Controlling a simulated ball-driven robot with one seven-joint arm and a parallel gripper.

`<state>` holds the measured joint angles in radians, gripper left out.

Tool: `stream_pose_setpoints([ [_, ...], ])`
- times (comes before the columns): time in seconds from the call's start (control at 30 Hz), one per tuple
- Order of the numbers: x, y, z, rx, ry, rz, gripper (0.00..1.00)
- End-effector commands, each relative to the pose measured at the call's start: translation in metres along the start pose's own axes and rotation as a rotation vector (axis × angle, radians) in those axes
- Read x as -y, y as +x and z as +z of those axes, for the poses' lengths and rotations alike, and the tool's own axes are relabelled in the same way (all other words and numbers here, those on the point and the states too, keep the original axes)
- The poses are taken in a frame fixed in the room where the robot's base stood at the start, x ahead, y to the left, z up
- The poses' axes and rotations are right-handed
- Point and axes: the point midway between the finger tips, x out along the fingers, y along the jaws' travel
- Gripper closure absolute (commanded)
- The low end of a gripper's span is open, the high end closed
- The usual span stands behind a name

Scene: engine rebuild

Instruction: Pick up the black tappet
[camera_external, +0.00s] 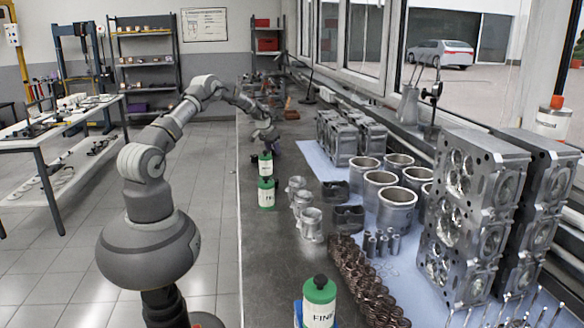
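Several small dark cylinders (382,243), which look like tappets, stand close together on the blue mat in the middle of the bench. I cannot tell which of them, if any, is the black tappet. My gripper (268,139) is far from them, over the left part of the bench further back, just above a green and white bottle (265,165). It is small in the view, and its fingers are not clear. I cannot tell whether it is open, shut or holding anything.
Coil springs (365,285) lie in front of the cylinders. Metal sleeves (397,207) stand behind them, and large engine blocks (470,215) rise on the right. Light pistons (311,224) and black parts (347,218) stand left. Another green bottle (319,303) is in front. Dark bench (265,250) is clear at left.

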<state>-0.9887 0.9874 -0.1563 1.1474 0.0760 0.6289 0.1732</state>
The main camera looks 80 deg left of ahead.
Motion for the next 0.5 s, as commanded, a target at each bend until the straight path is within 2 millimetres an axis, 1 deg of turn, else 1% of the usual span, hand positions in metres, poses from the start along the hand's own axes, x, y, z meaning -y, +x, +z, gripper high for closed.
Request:
stream_pose_setpoints([
  [0.03,-0.0001,-0.0001,0.0,0.0,0.0,0.0,0.67],
  [0.13,0.0,-0.0001,0.0,0.0,0.0,0.0,0.9],
  [0.37,-0.0001,-0.0005,-0.0002,0.0,0.0,0.0,0.91],
  [0.5,-0.0001,-0.0061,-0.0026,-0.001,0.0,0.0,0.91],
])
